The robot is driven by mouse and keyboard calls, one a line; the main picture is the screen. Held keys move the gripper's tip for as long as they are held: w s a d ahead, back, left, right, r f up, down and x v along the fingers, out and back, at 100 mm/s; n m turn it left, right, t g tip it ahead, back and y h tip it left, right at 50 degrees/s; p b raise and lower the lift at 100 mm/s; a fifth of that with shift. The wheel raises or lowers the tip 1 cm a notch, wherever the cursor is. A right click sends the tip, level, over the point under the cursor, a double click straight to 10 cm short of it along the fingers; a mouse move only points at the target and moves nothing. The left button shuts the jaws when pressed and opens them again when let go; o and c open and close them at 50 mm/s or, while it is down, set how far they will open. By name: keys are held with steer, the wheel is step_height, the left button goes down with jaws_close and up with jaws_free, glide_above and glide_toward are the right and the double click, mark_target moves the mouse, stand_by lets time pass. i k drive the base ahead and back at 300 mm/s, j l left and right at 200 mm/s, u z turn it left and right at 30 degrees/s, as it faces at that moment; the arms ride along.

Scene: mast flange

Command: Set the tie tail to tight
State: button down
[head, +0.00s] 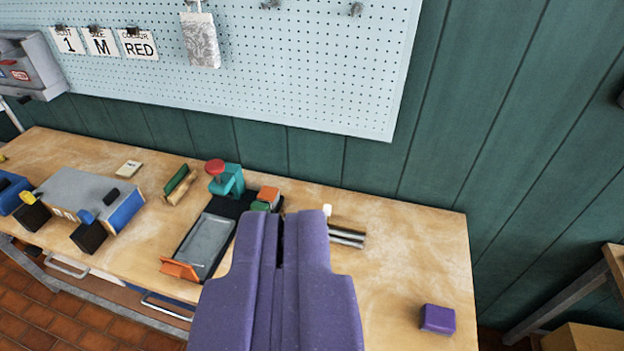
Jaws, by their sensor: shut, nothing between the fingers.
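My purple gripper (284,218) reaches up from the bottom of the head view over the workbench, its fingers together and empty. I cannot pick out a tie tail for certain; the gripper may hide it. A dark fixture (228,208) with a grey tray (207,244) lies just left of my gripper. It has an orange piece (180,269) at its front and a teal clamp-like part (228,180) with a red knob (214,167) at the back. Grey rods (347,236) and a small white piece (327,210) show just right of my fingers, partly hidden.
The wooden bench (420,262) is clear at right except for a purple block (437,319). A grey-blue box (93,199) with black blocks stands at left. A pegboard (290,70) with cards reading 1, M and RED hangs behind.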

mark_target(326, 209)
steer(key=i, duration=0.7)
steer(key=i+l+u, duration=0.15)
steer(key=i, duration=0.55)
